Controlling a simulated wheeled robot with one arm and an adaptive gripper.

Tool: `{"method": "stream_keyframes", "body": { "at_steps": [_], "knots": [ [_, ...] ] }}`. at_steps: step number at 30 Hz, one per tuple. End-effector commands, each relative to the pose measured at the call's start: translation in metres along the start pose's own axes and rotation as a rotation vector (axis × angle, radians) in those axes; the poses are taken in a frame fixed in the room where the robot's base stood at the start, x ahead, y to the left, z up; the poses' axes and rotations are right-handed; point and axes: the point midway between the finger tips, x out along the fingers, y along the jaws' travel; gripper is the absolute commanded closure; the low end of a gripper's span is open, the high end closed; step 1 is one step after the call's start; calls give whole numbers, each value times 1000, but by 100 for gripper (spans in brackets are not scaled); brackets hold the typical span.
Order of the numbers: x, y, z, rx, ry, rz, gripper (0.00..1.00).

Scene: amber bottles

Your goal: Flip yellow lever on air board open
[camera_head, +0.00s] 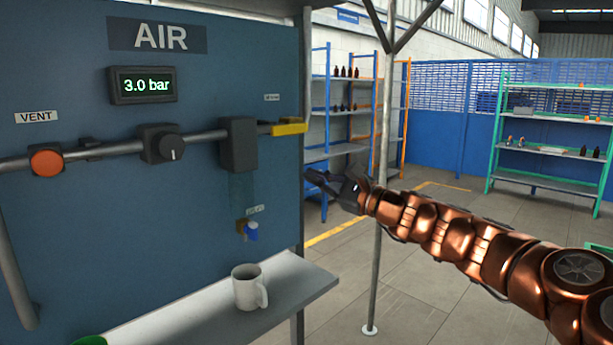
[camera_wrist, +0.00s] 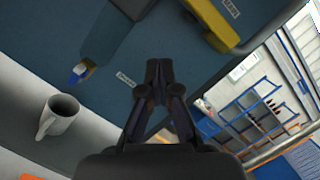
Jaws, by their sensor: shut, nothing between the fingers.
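The blue air board (camera_head: 105,215) stands at the left of the head view, with a grey pipe across it. In the wrist view the yellow lever (camera_wrist: 212,24) is at the upper right, above and right of my fingertips. My gripper (camera_head: 330,181) is below and right of the lever, apart from it. In the wrist view my gripper (camera_wrist: 159,68) is shut with nothing between its fingers.
A white mug (camera_head: 249,287) stands on a shelf (camera_head: 290,280) below the board. A blue-handled tap (camera_head: 250,230) sits above it. An orange vent button (camera_head: 46,162) and a dark knob (camera_head: 161,144) are further left. A grey post (camera_head: 381,190) stands near my arm.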

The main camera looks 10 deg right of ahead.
Motion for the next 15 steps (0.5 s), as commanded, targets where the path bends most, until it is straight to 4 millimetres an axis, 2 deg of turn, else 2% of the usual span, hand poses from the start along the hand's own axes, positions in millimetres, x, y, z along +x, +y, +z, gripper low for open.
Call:
{"method": "stream_keyframes", "body": {
  "at_steps": [6,15],
  "knots": [
    [-12,2,0,1,1,-1,100],
    [-13,2,0,1,1,-1,100]
  ]
}}
